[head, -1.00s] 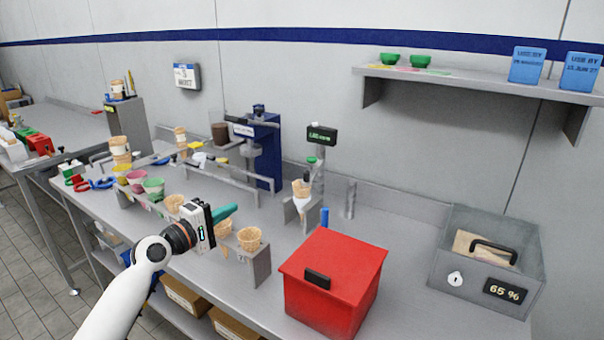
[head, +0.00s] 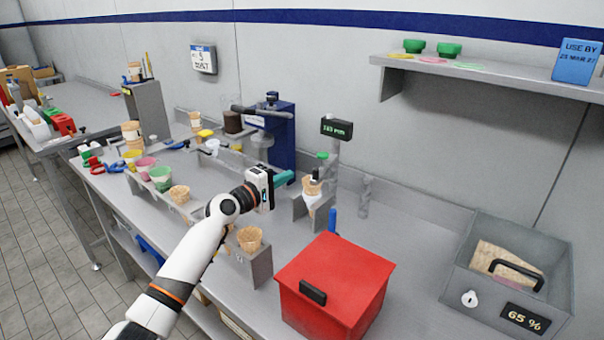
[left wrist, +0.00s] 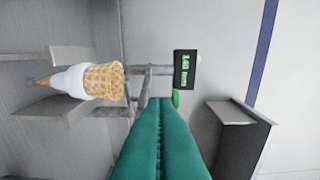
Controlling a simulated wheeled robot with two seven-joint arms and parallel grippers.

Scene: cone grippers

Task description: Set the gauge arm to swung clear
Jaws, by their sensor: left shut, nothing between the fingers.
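The gauge stands at mid-bench in the head view: a grey post with a dark display (head: 336,129) showing green characters, and a green knob (head: 322,156) below it. A cone in a white sleeve (head: 312,188) sits upright in a grey stand beside the post. The left wrist view shows the display (left wrist: 185,70), grey bars (left wrist: 140,72) of the gauge, the sleeved cone (left wrist: 100,80) and part of the green knob (left wrist: 176,98). My left gripper (head: 285,178), with teal fingers, is shut and empty, just left of the cone stand. Its fingers (left wrist: 160,125) point toward the gauge and hide part of it.
A red box (head: 335,285) stands in front of the gauge. A grey bin (head: 510,270) marked 65 % is at the right. A rack of cones (head: 250,240) and a blue machine (head: 278,140) lie left. A wall shelf (head: 480,70) is above right.

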